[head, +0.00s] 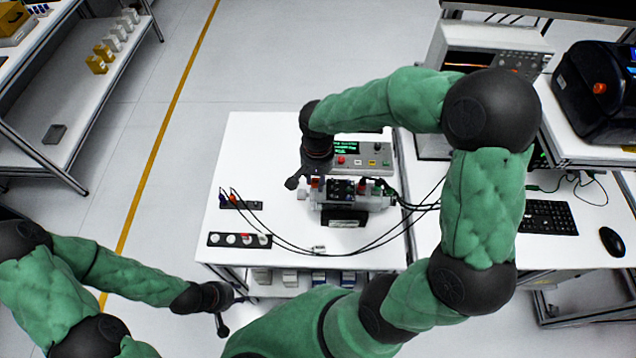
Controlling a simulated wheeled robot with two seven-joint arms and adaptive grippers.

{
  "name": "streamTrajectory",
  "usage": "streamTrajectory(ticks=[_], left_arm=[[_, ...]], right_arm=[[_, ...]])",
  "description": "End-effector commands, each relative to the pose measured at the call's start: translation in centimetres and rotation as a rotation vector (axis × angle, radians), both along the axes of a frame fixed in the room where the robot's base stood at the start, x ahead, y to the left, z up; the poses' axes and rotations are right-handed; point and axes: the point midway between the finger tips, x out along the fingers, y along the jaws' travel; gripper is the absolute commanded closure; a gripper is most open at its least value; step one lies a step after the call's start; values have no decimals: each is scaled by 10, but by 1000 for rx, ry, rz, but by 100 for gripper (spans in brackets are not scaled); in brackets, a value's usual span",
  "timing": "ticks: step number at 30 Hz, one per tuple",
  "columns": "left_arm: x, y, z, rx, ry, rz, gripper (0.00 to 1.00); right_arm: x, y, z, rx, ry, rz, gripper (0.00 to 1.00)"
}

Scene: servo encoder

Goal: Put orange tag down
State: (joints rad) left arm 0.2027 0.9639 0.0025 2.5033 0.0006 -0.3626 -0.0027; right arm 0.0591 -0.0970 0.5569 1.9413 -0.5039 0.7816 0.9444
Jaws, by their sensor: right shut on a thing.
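My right gripper (304,181) reaches over the white table from above and points down at the left end of the servo device (350,195). It is shut, with a small orange tag (315,183) at its fingertips. The fingers and the arm hide much of the tag, and I cannot tell whether it touches the device. My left gripper (222,322) hangs low, off the table's front left corner.
A black plate (222,239) with white round pieces and a small red-orange piece lies front left. A dark strip (236,204) lies behind it. A control box (368,160) with a green screen stands at the back. Black cables (275,238) loop across the front. The table's back left is clear.

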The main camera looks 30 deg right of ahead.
Motion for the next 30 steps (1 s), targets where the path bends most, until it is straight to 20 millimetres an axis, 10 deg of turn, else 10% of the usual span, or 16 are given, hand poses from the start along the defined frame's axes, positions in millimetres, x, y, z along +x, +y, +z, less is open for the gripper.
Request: streamTrajectory(ticks=[26, 27, 30], left_arm=[[0, 0, -10, 0, 0, 0, 60], [0, 0, -9, 0, 0, 0, 60], [0, 0, -9, 0, 0, 0, 60]], right_arm=[[8, -6, -47, 1, 0, 0, 86], [8, -6, -46, 1, 0, 0, 60], [8, -6, -46, 1, 0, 0, 60]])
